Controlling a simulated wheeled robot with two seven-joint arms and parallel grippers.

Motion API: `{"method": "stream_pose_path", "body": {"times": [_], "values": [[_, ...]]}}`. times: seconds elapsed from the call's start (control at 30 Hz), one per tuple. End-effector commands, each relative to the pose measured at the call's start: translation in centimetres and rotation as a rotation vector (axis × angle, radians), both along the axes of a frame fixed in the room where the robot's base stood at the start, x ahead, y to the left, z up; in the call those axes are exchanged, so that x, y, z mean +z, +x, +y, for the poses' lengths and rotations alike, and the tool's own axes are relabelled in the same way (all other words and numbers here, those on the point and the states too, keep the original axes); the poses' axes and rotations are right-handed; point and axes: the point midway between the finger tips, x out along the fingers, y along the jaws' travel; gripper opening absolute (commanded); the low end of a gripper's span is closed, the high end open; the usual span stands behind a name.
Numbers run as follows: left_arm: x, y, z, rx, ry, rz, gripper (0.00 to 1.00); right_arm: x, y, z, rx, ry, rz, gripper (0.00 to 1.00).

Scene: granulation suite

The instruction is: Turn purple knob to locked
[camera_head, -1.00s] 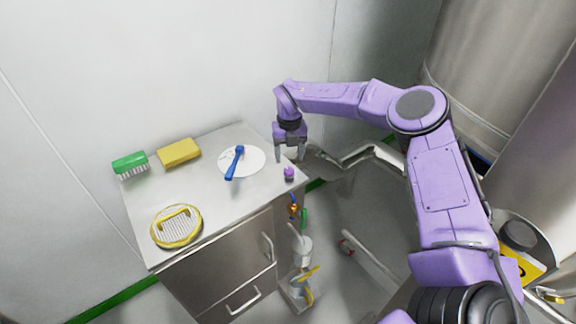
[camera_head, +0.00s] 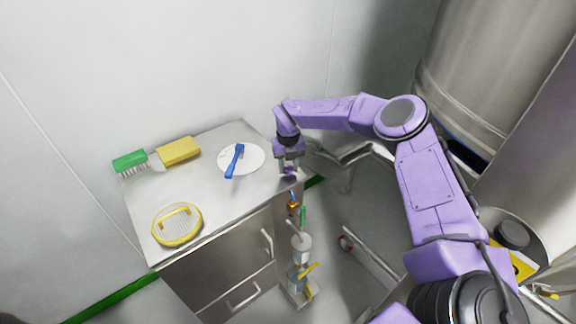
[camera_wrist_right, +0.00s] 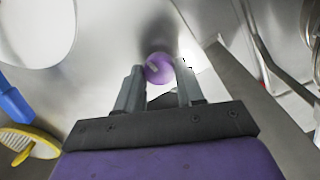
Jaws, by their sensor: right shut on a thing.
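The purple knob (camera_wrist_right: 158,68) sits on the steel cabinet top near its right edge. In the right wrist view it is round, with a pale mark across its top, and lies between my fingertips. In the head view the knob (camera_head: 289,171) is mostly hidden under my right gripper (camera_head: 288,166). My right gripper points down and is shut on the knob; its fingers (camera_wrist_right: 159,80) also show in the right wrist view. I cannot tell the knob's exact angle. My left gripper is not in view.
On the steel cabinet top (camera_head: 210,201) are a white disc (camera_head: 255,155) with a blue-handled tool (camera_head: 235,163), a yellow sponge (camera_head: 179,151), a green brush (camera_head: 130,161) and a yellow-rimmed sieve (camera_head: 177,224). A steel pipe (camera_head: 345,158) runs right of my gripper.

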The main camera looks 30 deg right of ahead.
Motion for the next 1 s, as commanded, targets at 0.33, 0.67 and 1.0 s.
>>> {"method": "stream_pose_path", "body": {"times": [0.33, 0.67, 1.0], "values": [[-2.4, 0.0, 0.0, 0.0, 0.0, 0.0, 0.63, -0.4, 0.0, 0.0, -0.146, 0.001, -0.001, 0.07], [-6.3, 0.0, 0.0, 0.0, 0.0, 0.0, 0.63, -0.6, 0.1, 0.1, -0.445, 0.0, -0.001, 0.07], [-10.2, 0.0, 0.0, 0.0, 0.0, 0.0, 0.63, -0.6, 0.1, 0.1, -0.768, 0.001, -0.002, 0.07]]}}
